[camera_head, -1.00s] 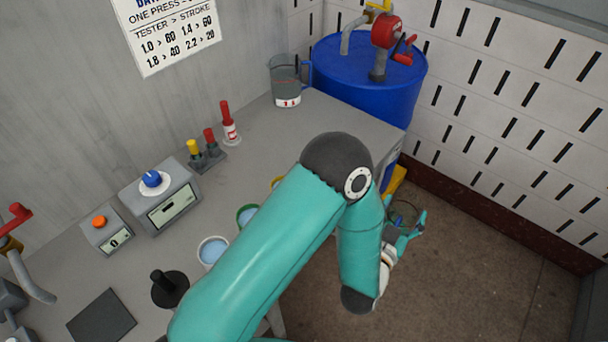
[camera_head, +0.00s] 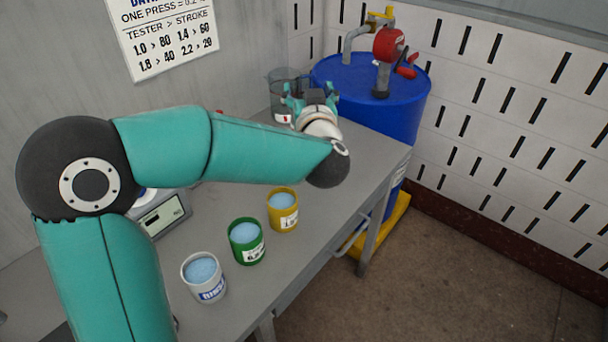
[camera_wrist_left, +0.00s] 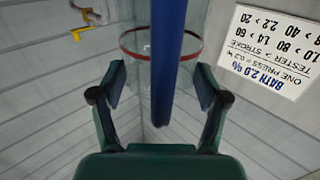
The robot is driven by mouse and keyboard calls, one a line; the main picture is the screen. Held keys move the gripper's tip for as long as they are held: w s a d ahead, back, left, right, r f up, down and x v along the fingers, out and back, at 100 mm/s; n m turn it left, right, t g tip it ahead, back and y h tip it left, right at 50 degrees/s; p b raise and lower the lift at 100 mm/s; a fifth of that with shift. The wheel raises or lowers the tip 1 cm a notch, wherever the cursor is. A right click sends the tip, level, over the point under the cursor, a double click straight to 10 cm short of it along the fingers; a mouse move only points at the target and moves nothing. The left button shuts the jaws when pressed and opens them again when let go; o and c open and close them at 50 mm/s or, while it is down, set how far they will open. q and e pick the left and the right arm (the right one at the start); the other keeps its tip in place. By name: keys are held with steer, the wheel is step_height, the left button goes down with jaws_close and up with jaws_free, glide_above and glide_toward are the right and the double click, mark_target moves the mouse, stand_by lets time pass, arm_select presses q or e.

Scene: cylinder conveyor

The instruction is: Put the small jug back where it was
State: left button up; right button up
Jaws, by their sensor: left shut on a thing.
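My left gripper (camera_head: 311,95) is at the back end of the bench, in front of the larger grey jug (camera_head: 279,78). In the left wrist view its fingers (camera_wrist_left: 160,90) are on either side of a small clear jug (camera_wrist_left: 136,53) with a red rim, and they are shut on it. The jug's blue handle (camera_wrist_left: 164,70) runs down the middle of that view. In the head view the gripper mostly hides the small jug, so I cannot tell whether its base touches the bench. The right gripper is not in view.
A white cup (camera_head: 208,291), a green cup (camera_head: 249,255) and a yellow cup (camera_head: 284,222), with pale blue contents, stand along the bench's (camera_head: 345,190) front. A blue drum (camera_head: 400,120) with a red pump (camera_head: 388,45) stands past its far end. My left arm covers bench equipment.

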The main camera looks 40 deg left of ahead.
arm_select(q)
step_height(320, 180, down, 13)
steer(key=shift+r+b, duration=0.15)
steer(key=shift+b, duration=0.15)
steer(key=shift+f, duration=2.7)
steer(key=shift+f, duration=0.15)
steer(key=o, duration=1.6)
steer(key=shift+c, duration=0.2)
steer(key=b+v, duration=0.2)
steer(key=v, duration=1)
